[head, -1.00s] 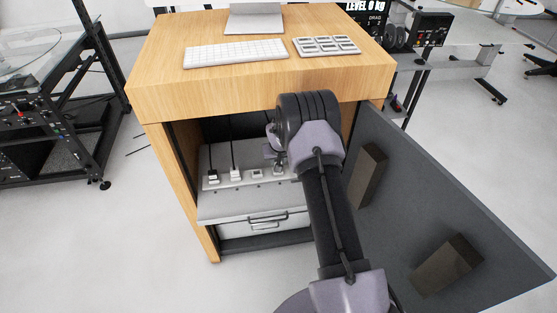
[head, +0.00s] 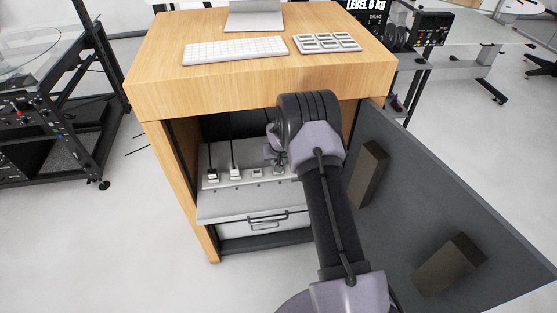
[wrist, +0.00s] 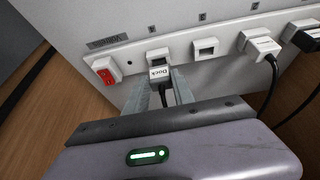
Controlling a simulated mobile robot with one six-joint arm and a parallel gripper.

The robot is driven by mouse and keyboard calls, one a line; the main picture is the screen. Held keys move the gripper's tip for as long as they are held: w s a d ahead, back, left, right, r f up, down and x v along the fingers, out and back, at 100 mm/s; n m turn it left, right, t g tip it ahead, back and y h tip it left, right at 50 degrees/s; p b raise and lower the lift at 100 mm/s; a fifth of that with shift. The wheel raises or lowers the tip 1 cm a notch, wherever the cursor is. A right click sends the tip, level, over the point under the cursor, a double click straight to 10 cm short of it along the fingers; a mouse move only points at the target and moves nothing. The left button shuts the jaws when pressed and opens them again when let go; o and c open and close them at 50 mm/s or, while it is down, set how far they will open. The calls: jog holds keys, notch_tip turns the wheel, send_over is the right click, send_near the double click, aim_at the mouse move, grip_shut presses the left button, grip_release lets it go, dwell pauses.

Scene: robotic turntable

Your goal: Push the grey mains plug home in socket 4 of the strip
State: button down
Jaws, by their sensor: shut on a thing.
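The grey mains plug (wrist: 158,73), labelled "Dock", is between the fingers of my gripper (wrist: 163,88), which is shut on it. The plug is at the front of socket 4 (wrist: 157,55) in the white strip (wrist: 128,62). Part of the socket face shows beyond the plug; I cannot tell how deep its pins are. Its dark cable hangs down between the fingers. In the head view my gripper (head: 275,158) is inside the cabinet at the strip's right part; my wrist hides most of the plug there.
An empty socket (wrist: 205,47) is beside socket 4, then a white plug (wrist: 262,45) and a black plug (wrist: 305,38). A red switch (wrist: 104,70) is at the strip's other end. The wooden cabinet top (head: 240,85) overhangs; its open dark door (head: 420,200) stands close right of my arm.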

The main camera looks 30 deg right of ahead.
jog(key=shift+f+b, duration=0.85)
jog(key=shift+f, duration=0.15)
jog(key=c, duration=1)
grip_release()
jog(key=p+v, duration=0.6)
jog(key=v, duration=1.1)
jog(key=shift+s+r, duration=0.15)
jog(key=shift+s, duration=0.05)
